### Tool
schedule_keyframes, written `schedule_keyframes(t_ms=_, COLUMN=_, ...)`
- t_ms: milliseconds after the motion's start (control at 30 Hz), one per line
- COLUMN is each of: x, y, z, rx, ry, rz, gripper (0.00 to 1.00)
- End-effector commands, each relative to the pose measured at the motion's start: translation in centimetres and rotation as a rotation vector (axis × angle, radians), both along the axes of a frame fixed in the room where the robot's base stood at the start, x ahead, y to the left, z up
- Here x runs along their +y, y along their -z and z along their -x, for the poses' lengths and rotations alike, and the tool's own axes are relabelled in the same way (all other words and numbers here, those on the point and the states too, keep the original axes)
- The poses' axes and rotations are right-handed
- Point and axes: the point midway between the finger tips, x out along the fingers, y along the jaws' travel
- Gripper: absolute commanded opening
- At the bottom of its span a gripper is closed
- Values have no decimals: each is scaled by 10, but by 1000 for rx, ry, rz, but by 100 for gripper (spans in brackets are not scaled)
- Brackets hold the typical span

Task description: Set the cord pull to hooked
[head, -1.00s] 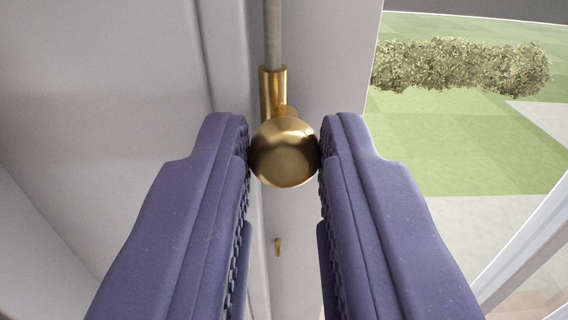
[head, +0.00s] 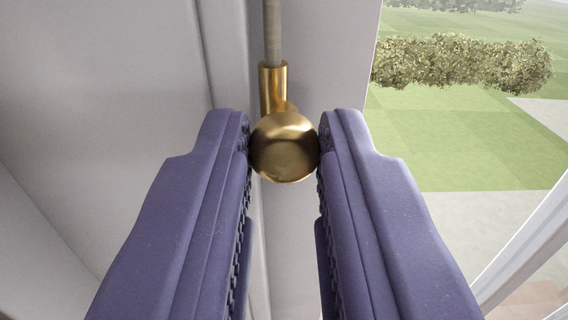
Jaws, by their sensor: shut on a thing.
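My gripper (head: 284,148) has two purple padded fingers, shut on the round brass knob (head: 284,150) of the cord pull. The knob sits between the fingertips, touched on both sides. Behind and above it is the brass sleeve (head: 273,90) of the pull, from which a grey cord (head: 272,35) runs up out of view. The small brass hook does not show now; the fingers and knob may hide it.
A white window frame (head: 325,60) stands behind the pull, with a pale wall panel (head: 100,90) to the left. Through the opening on the right are a hedge (head: 460,65), lawn and paving. A white bar (head: 530,245) slants at the lower right.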

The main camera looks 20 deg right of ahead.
Motion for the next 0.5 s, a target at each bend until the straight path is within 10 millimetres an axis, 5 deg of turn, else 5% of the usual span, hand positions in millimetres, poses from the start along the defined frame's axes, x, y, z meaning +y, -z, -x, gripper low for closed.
schedule_keyframes(t_ms=200, x=0, y=8, z=0, rx=22, ry=0, rz=-6, gripper=0)
schedule_keyframes(t_ms=233, x=0, y=8, z=0, rx=22, ry=0, rz=-6, gripper=29)
schedule_keyframes(t_ms=300, x=0, y=7, z=0, rx=20, ry=0, rz=-6, gripper=45)
schedule_keyframes(t_ms=500, x=0, y=5, z=0, rx=14, ry=0, rz=-4, gripper=47)
